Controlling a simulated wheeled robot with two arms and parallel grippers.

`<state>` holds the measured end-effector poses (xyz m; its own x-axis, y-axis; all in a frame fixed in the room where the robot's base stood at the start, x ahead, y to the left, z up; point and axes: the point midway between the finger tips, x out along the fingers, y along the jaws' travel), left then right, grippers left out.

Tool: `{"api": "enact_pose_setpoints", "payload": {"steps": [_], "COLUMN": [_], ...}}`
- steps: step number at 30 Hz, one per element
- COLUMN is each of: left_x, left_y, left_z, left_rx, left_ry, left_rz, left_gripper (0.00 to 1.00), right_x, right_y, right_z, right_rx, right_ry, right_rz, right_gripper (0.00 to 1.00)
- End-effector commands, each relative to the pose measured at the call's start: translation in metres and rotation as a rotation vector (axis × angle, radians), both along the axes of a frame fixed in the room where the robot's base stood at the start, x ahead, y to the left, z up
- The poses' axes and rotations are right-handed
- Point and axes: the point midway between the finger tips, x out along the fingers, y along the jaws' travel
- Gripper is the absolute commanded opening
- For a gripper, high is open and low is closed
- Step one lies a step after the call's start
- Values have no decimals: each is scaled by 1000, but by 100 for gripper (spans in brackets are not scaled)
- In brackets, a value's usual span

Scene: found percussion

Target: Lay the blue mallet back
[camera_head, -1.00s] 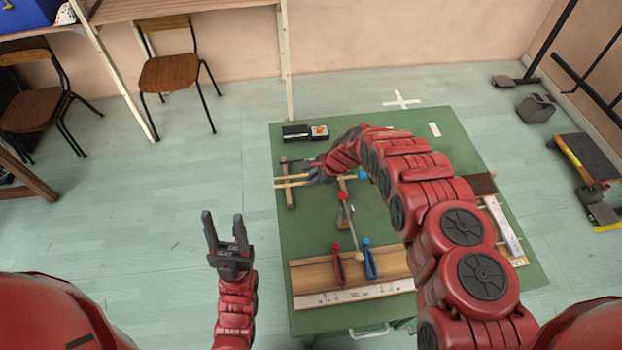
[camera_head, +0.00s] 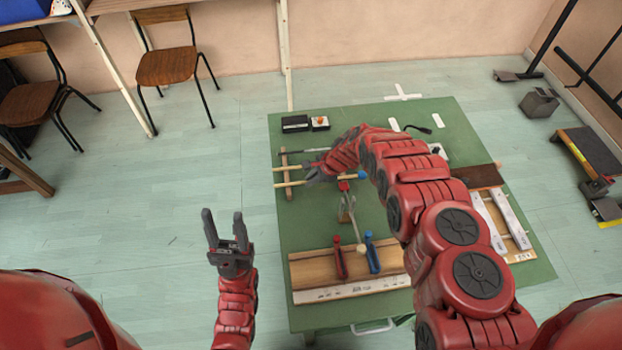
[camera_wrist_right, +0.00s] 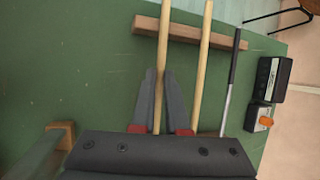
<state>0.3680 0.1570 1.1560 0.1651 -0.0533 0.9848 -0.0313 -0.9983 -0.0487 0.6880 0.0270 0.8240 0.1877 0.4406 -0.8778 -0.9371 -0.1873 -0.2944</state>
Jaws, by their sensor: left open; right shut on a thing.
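The blue mallet has a pale wooden stick (camera_wrist_right: 160,80) and a blue head (camera_head: 362,176). My right gripper (camera_head: 312,175) is shut on its stick; in the right wrist view the fingers (camera_wrist_right: 160,78) close around it. The stick's free end crosses over a wooden rest bar (camera_head: 287,190), also in the wrist view (camera_wrist_right: 185,31); I cannot tell whether it touches. A second pale stick (camera_wrist_right: 203,70) lies beside it across the bar, with a black and silver rod (camera_wrist_right: 231,80) further along. My left gripper (camera_head: 226,228) is open and empty, left of the table.
The green table (camera_head: 310,222) also holds two small dark boxes (camera_head: 295,124) at the back left and a wooden block with red (camera_head: 340,260) and blue (camera_head: 372,255) clamps in front. White bars (camera_head: 488,220) lie at the right. My right arm hides the middle.

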Motion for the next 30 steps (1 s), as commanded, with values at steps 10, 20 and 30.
{"api": "enact_pose_setpoints", "payload": {"steps": [10, 20, 30], "left_x": [0, 0, 0], "left_y": [0, 0, 0], "left_z": [-4, -4, -3], "left_rx": [0, 0, 0], "left_ry": [0, 0, 0], "left_rz": [0, 0, 0], "left_gripper": [50, 50, 50], "right_x": [0, 0, 1], "right_y": [0, 0, -1], "right_z": [-4, -4, 2], "right_rx": [0, 0, 3], "right_ry": [0, 0, -2], "right_rz": [0, 0, -1], "right_gripper": [0, 47, 47]}}
